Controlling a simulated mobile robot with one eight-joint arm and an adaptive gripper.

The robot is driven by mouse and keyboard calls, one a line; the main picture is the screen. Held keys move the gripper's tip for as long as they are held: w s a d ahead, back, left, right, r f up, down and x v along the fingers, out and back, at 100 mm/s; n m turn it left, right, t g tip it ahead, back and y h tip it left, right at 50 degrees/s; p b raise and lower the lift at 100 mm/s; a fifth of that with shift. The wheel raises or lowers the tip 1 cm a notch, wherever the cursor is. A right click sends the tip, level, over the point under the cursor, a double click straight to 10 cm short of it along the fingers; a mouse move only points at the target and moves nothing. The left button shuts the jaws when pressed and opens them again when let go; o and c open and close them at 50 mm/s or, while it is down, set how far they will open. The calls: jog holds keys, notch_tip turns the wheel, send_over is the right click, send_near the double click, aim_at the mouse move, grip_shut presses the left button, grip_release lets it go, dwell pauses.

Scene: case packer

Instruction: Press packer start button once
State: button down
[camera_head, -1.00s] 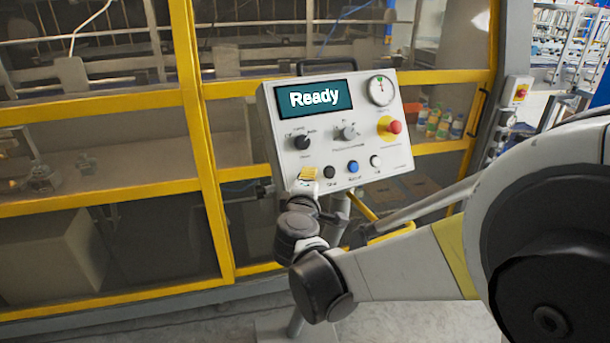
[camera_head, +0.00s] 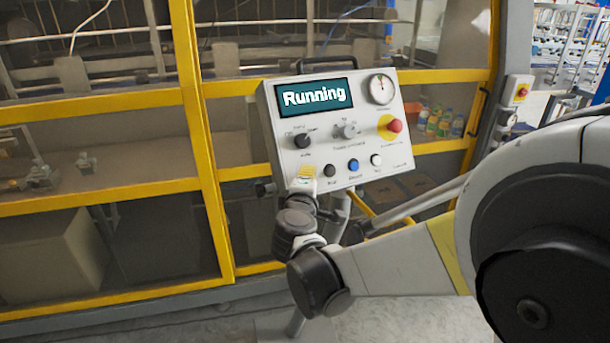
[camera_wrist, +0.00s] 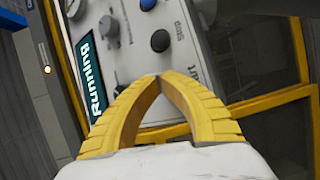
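The grey packer control panel (camera_head: 345,140) faces me, and its screen (camera_head: 315,96) reads "Running". A black button (camera_head: 330,170), a blue button (camera_head: 353,165) and a white button (camera_head: 376,160) show along its lower edge. My gripper (camera_head: 306,171) is at the panel's lower left corner, left of the black button. In the wrist view its yellow fingers (camera_wrist: 159,77) meet at the tips, with nothing visible between them. The black button (camera_wrist: 160,40) shows just beyond the tips. No start button is visible; the fingers may hide it. I cannot tell whether the tips touch the panel.
A red emergency stop (camera_head: 394,126) on a yellow base, a selector knob (camera_head: 302,142), a middle knob (camera_head: 347,131) and a round gauge (camera_head: 381,89) are on the panel. The yellow-framed machine guard (camera_head: 205,160) stands close behind it.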

dwell(0.5)
jog(key=shift+s+d+r, duration=0.25)
jog(key=shift+s+r, duration=0.1)
jog(key=shift+s, duration=0.2)
jog(key=s, duration=0.1)
jog(key=s+d+r+p, duration=0.2)
jog(key=s, duration=0.1)
jog(key=shift+r, duration=0.25)
dwell(0.6)
